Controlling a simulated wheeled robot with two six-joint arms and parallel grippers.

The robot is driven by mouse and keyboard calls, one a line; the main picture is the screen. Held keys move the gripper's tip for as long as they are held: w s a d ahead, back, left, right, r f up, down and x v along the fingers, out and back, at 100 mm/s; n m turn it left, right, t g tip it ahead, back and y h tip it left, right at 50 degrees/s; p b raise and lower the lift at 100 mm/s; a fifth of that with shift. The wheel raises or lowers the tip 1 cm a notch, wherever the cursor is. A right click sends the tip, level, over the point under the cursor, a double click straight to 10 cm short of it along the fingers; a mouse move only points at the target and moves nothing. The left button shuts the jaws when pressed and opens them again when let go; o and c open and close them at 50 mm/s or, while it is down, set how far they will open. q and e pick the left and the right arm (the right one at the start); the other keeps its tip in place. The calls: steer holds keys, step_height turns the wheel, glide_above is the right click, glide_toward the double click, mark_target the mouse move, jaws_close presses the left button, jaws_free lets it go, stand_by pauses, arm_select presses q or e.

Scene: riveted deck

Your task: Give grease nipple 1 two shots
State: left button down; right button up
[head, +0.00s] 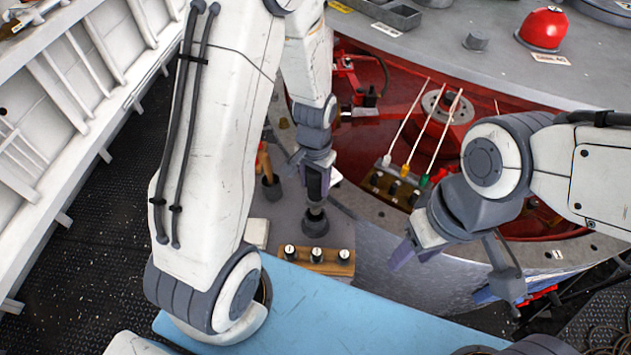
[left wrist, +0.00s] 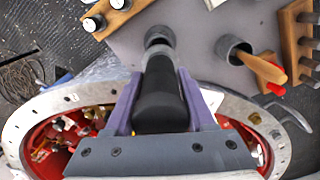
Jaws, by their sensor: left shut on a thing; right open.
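My left gripper (head: 316,180) is shut on a dark cylindrical tool (head: 315,212), held upright. In the left wrist view the purple fingers (left wrist: 160,110) clamp its black body (left wrist: 161,90). The tool's lower end is at a grey round cup (head: 315,225) on the deck; I cannot tell if it is seated inside. A wooden block (head: 317,263) with three white-topped black pieces stands just in front of it. My right gripper (head: 445,265) is open and empty, right of the tool. I cannot make out which part is grease nipple 1.
A red recess (head: 440,110) holds a block (head: 393,190) with white, yellow and green fittings and thin rods. A wooden-handled tool stands in another cup (head: 271,187). A red dome (head: 541,28) sits at the back right. A wooden rack (left wrist: 290,40) of grey pieces is nearby.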

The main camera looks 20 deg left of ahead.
mark_target(315, 176)
arm_select(q)
steer(key=shift+s, duration=0.1)
steer(key=shift+f, duration=0.15)
stand_by(0.4)
steer(key=shift+f+b, duration=2.85)
steer(key=shift+f, duration=0.75)
steer(key=shift+c, duration=0.8)
jaws_free()
steer(key=shift+r, duration=0.1)
step_height(315, 176, up, 10)
steer(key=shift+r+b, duration=0.2)
steer(key=shift+b, duration=0.3)
